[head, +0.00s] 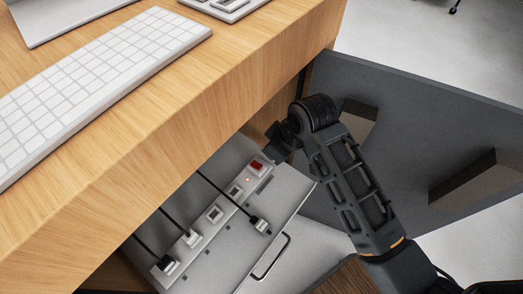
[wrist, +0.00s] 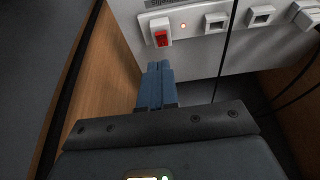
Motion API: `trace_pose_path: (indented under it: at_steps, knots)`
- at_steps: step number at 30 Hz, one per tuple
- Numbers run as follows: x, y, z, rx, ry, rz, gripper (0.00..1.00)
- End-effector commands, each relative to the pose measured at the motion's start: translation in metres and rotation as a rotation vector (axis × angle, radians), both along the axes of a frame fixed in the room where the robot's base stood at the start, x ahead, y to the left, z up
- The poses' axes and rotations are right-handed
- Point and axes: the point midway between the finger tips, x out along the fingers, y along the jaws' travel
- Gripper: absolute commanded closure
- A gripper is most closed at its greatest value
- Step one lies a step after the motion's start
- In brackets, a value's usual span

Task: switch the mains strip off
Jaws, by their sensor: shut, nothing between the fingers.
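The white mains strip (head: 206,226) runs along a pale metal panel under the desk in the head view.
The wooden desk (head: 190,95) with a keyboard (head: 95,80) overhangs the strip. Black cables and plugs (head: 190,238) occupy the strip's lower left. Another plug (head: 260,225) is beside it. A metal handle (head: 272,258) is on the panel. A grey panel (head: 430,120) stands right of my arm.

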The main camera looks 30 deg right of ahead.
Motion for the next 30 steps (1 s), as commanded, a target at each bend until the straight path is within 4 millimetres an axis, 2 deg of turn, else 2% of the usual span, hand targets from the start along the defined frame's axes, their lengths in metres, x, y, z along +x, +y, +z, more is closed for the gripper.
trace_pose_path:
  at_steps: [14, 30]
  knots:
    - [0.003, 0.001, -0.004, 0.001, 0.004, 0.002, 1.0]
    - [0.03, 0.01, -0.08, 0.001, 0.004, 0.003, 1.0]
